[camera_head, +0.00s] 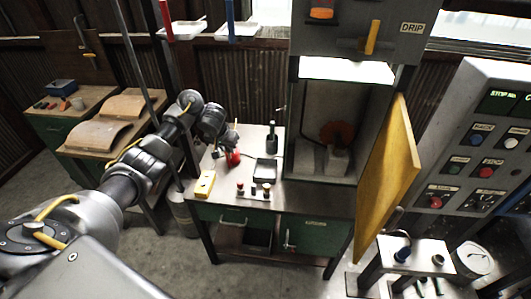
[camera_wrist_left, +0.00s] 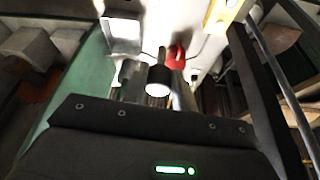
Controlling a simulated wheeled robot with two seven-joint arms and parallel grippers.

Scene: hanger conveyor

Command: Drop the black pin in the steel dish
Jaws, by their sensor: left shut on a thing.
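My left gripper (camera_head: 233,138) is over the left part of the workbench. In the left wrist view it is shut on the black pin (camera_wrist_left: 158,79), a short dark cylinder with a pale end facing the camera. The pin cannot be made out in the head view. A square dish (camera_head: 266,170), which looks like the steel dish, lies on the bench to the right of the gripper and nearer me. It shows as a bright square in the left wrist view (camera_wrist_left: 122,29). My right gripper is not in view.
A red object (camera_head: 233,157) sits close to the gripper. A yellow box (camera_head: 205,183) and several small knobs (camera_head: 253,191) are near the bench's front. A dark upright item (camera_head: 271,141) stands behind the dish. An open yellow door (camera_head: 388,175) stands right of the bench.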

